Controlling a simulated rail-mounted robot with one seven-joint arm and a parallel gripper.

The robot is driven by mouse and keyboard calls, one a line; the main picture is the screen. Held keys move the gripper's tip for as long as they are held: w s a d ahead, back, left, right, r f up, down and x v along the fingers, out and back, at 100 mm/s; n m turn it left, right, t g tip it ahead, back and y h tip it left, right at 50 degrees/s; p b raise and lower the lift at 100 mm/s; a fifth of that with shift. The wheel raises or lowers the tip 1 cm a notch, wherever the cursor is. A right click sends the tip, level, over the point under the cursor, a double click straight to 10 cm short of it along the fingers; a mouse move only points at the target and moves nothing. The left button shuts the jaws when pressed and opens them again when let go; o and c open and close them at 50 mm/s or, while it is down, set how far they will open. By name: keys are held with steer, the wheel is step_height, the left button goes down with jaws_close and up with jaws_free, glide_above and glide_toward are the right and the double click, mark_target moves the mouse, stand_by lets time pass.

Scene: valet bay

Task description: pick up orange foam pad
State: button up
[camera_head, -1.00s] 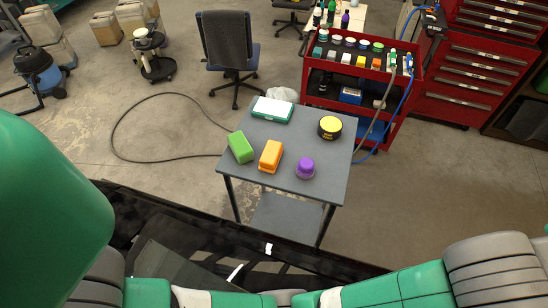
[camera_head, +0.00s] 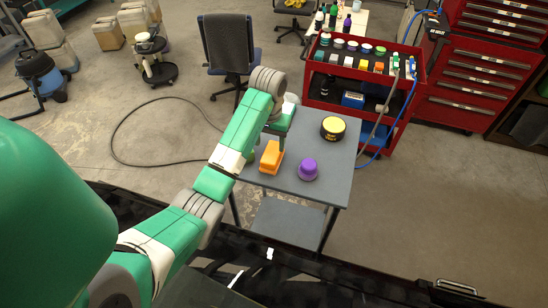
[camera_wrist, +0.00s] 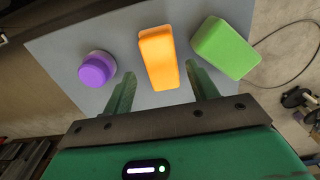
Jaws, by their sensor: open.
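The orange foam pad (camera_head: 271,158) lies on the grey table, near the front edge in the head view. In the wrist view the orange pad (camera_wrist: 158,57) is in the upper middle, ahead of my gripper. My gripper (camera_wrist: 158,85) is open, with its two green fingers apart to either side of the pad's near end. I cannot tell how high the fingers are above the table. In the head view my arm reaches over the table's left side, and the fingers are hard to make out there.
A purple round applicator (camera_head: 307,169) is right of the pad. A green block (camera_wrist: 225,48) is beside it in the wrist view, hidden by my arm in the head view. A yellow-topped black tin (camera_head: 333,128) stands farther back on the grey table (camera_head: 328,190). A red cart (camera_head: 355,95) is behind.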

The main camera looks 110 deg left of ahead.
mark_target(271, 155)
step_height(271, 155, down, 2)
steer(key=shift+f+b, duration=0.25)
steer(key=shift+b, duration=0.4)
steer(key=f, duration=0.3)
steer(key=f+p, duration=0.1)
steer(key=f, duration=0.1)
steer(key=shift+a, duration=0.25)
steer(key=c, duration=0.8)
